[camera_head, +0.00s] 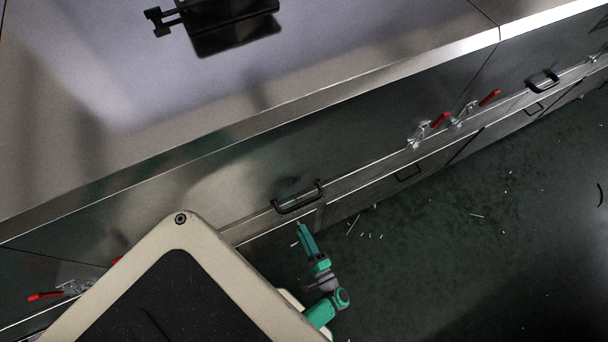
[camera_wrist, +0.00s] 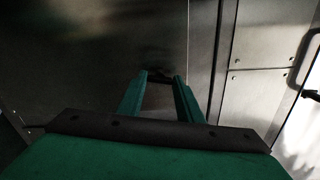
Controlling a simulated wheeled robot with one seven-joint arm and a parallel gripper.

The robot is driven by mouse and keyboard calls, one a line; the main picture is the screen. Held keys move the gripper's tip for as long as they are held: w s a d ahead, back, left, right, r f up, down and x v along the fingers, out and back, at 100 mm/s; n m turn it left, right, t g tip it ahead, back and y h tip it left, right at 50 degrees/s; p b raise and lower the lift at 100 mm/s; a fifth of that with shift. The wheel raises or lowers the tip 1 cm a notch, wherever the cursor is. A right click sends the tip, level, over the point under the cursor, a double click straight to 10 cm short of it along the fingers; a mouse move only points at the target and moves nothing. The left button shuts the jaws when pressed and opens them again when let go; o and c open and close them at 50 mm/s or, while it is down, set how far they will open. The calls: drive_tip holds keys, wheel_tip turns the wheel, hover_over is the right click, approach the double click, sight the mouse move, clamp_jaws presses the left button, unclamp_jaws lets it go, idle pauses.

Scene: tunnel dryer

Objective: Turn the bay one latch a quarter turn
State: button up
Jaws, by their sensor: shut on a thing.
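My gripper (camera_head: 301,228) is at the lower part of the steel dryer side in the head view, just below a black bar handle (camera_head: 298,198). In the wrist view its two green fingers (camera_wrist: 161,77) reach to a dark metal panel (camera_wrist: 80,60). A small dark piece, which I take for the bay one latch (camera_wrist: 158,73), sits between the fingertips, and the fingers are shut on it. Its shape and the angle of its turn are too dark to read. In the head view the latch is hidden by my gripper.
Red-handled clamps (camera_head: 430,130) sit along the dryer side to the right, and another (camera_head: 60,291) at the lower left. A black bracketed plate (camera_head: 233,25) lies on the dryer top. The dark green floor (camera_head: 450,240) at right is open, with scattered pale slivers.

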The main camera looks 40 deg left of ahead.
drive_tip(key=shift+n, duration=1.2)
drive_tip(key=o, duration=1.1)
drive_tip(key=v, duration=1)
drive_tip(key=shift+s+d, duration=0.15)
drive_tip(key=shift+d, duration=0.2)
drive_tip(key=shift+f, duration=0.1)
